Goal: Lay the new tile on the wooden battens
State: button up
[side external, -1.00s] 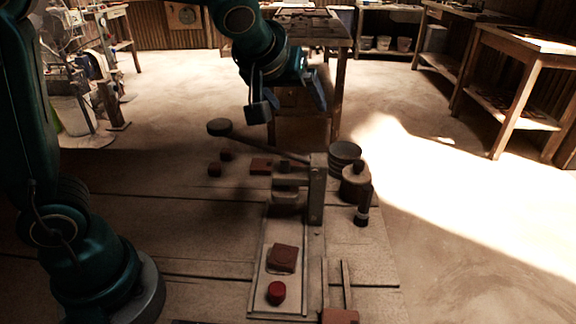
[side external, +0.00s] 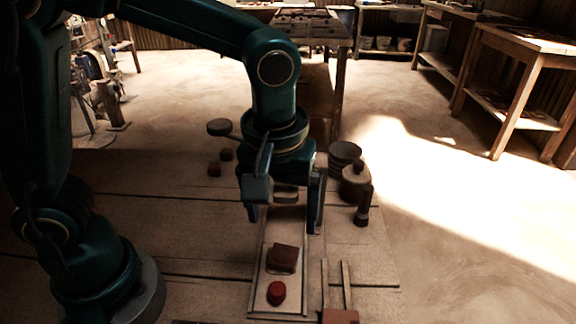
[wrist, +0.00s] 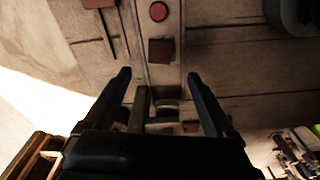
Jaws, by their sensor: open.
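A dark brown square tile (side external: 283,258) lies flat on the pale slide of the press, behind a round red knob (side external: 276,292). The tile (wrist: 161,50) and knob (wrist: 158,11) also show in the wrist view. My gripper (side external: 284,222) is open and empty, pointing down over the press, a little behind the tile and apart from it. In the wrist view, the tile lies just beyond the open fingers (wrist: 159,76). Two thin wooden battens (side external: 347,285) lie right of the slide. A reddish-brown tile or block (side external: 340,316) sits at their front end. My gripper hides most of the press frame.
A grey round stack (side external: 345,154), a pot (side external: 355,181) and a dark upright tool (side external: 363,206) stand right of the press. Small red lumps (side external: 215,169) lie at left. The lever's round end (side external: 219,127) sticks out behind my gripper. The boards at left are clear.

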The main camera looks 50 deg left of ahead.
aim_at(283, 255)
notch_tip(283, 255, down, 4)
jog(key=shift+w+a+f, duration=0.1)
jog(key=shift+w+f, duration=0.05)
jog(key=shift+f, duration=1.1)
jog(key=shift+w+a+f, duration=0.1)
jog(key=shift+f, duration=1.1)
jog(key=shift+c, duration=0.3)
grip_shut()
notch_tip(283, 255, up, 12)
jog(key=w+d+f+n, duration=0.1)
jog(key=w+d+n, duration=0.1)
jog(key=w+d, duration=0.1)
jog(key=d+f, duration=0.1)
jog(key=f, duration=0.3)
jog(key=w+d+f, duration=0.1)
jog(key=d+f, duration=0.1)
jog(key=f, duration=0.1)
jog(key=d+f, duration=0.1)
jog(key=f, duration=0.3)
jog(key=shift+w+d+f, duration=0.3)
jog(key=shift+d+f, duration=0.05)
